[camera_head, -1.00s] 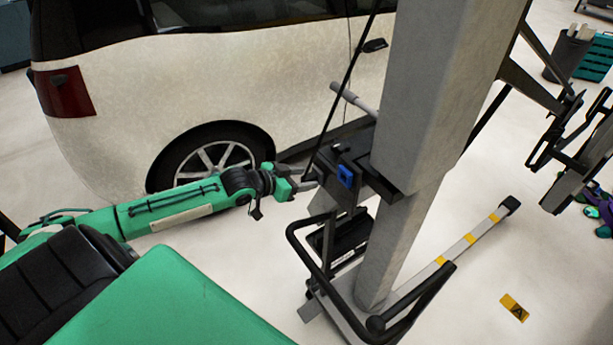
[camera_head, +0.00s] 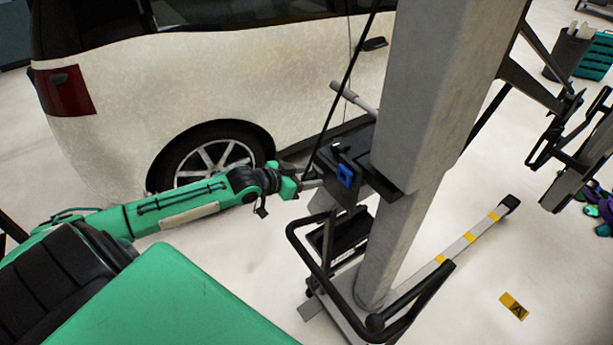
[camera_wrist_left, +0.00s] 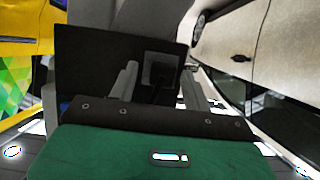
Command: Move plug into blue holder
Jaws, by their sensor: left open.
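The blue holder (camera_head: 345,174) is a small blue square fitting on the side of a black box fixed to the grey post. My left gripper (camera_head: 315,183) is open, just left of that box and a little left of the holder. In the left wrist view the two fingers of the gripper (camera_wrist_left: 159,82) stand apart in front of a dark panel (camera_wrist_left: 84,62). A grey square with a dark shape (camera_wrist_left: 160,72) shows between them; I cannot tell whether this is the plug. No plug is clearly seen in the head view. My right gripper is out of view.
The grey post (camera_head: 425,130) stands right of my left gripper, with a black tube frame (camera_head: 300,250) below. A white car (camera_head: 200,85) stands behind my arm. A thin black cable (camera_head: 345,80) runs down beside the box. Open floor lies at the lower right.

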